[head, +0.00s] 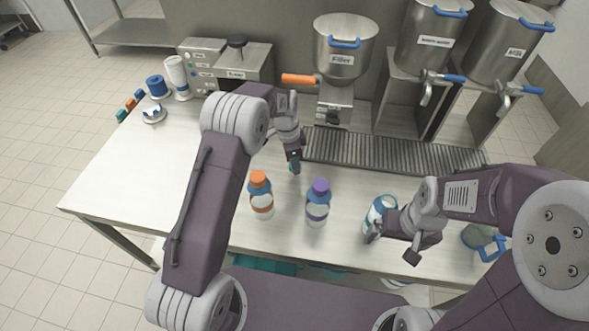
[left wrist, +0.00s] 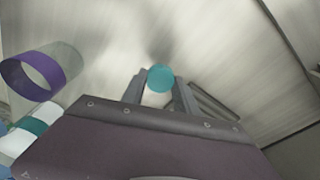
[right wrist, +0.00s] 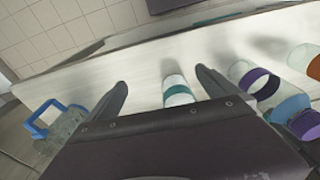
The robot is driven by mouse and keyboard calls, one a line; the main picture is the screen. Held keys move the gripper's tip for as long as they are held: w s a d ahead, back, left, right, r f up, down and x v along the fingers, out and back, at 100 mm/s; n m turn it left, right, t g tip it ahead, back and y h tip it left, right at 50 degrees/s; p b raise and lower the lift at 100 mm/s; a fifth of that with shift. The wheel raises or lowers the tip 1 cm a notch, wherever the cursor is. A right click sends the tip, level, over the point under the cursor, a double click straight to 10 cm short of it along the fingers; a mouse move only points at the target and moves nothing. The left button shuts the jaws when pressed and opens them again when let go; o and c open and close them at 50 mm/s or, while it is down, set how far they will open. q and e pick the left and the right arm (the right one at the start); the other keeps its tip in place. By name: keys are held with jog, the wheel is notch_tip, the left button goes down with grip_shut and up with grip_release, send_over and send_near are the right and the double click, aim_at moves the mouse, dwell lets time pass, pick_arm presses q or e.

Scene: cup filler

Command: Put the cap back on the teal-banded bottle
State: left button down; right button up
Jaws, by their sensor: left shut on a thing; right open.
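The teal cap (head: 293,168) is held between the fingertips of my left gripper (head: 295,163), above the table behind the orange-capped and purple-capped bottles. It shows as a round teal disc in the left wrist view (left wrist: 160,78). The white teal-banded bottle (head: 379,214) stands uncapped on the table at the right, partly hidden by my right gripper (head: 391,247). In the right wrist view the bottle (right wrist: 177,92) appears between the two spread fingers, and I see no clear contact. The left wrist view shows its teal band (left wrist: 34,126) at the left edge.
An orange-capped bottle (head: 261,200) and a purple-capped bottle (head: 318,207) stand left of the teal-banded one. A blue-handled jug (head: 480,238) is at the right. A slotted drip tray (head: 390,149) and filler machine (head: 342,60) are behind. The table's left part is mostly clear.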

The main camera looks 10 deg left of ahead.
pick_arm(q)
jog(key=s+d+r, duration=0.2)
jog(key=d+r, duration=0.5)
jog(key=d, duration=0.4)
jog(key=shift+d+b, duration=0.25)
jog(key=shift+b, duration=0.1)
